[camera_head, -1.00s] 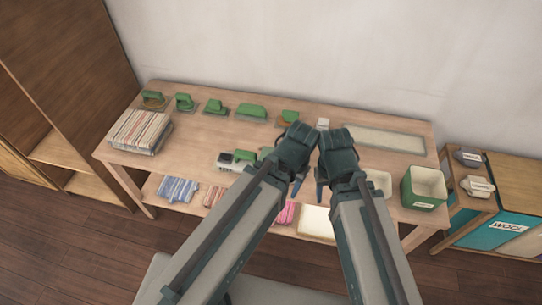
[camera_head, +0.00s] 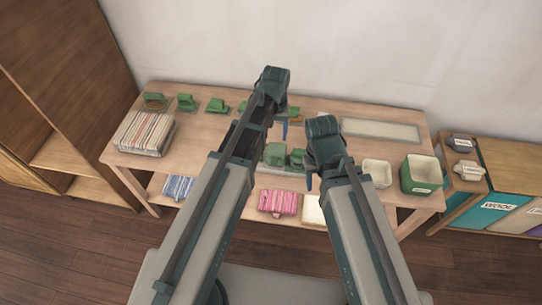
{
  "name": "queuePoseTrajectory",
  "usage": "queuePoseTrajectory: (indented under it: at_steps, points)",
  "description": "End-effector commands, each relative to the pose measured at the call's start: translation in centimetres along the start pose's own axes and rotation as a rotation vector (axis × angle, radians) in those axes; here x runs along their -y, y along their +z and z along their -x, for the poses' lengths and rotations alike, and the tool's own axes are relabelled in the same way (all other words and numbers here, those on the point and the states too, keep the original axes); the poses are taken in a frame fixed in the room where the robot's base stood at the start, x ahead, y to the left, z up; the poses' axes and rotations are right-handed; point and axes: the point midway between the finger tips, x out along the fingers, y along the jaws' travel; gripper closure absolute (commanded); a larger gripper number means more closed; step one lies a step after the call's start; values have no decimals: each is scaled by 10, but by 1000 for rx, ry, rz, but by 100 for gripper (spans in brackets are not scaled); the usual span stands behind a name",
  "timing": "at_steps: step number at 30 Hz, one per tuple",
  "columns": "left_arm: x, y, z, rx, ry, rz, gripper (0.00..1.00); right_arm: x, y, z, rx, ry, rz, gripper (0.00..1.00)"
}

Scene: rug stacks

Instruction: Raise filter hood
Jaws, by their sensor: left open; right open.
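A green and grey device (camera_head: 276,153) sits near the front middle of the table, partly hidden behind my arms. I cannot make out which part of it is the filter hood. My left gripper (camera_head: 284,130) is open, over the middle of the table behind the device, with a fingertip pointing down. My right gripper (camera_head: 309,183) is open, at the right of the device near the table's front edge. Whether either gripper touches anything is unclear.
Several green tools, such as this one (camera_head: 217,106), line the table's back. A stack of striped rugs (camera_head: 145,134) is at left. A pale tray (camera_head: 381,130), a white bin (camera_head: 376,173) and a green box (camera_head: 420,175) are at right. Pink textiles (camera_head: 277,202) lie on the lower shelf.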

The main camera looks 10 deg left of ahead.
Motion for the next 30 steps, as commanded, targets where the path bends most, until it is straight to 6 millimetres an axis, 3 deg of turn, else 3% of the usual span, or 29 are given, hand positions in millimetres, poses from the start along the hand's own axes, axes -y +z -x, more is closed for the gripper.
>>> queuePoseTrajectory:
  at_steps: [11, 30]
  points:
    - [0, 1, -30, 0, -1, -1, 35, 3, -2, -30, 0, 0, 0, 50]
    - [0, 1, -118, 0, -1, -2, 35, 11, -7, -117, 0, 0, 0, 50]
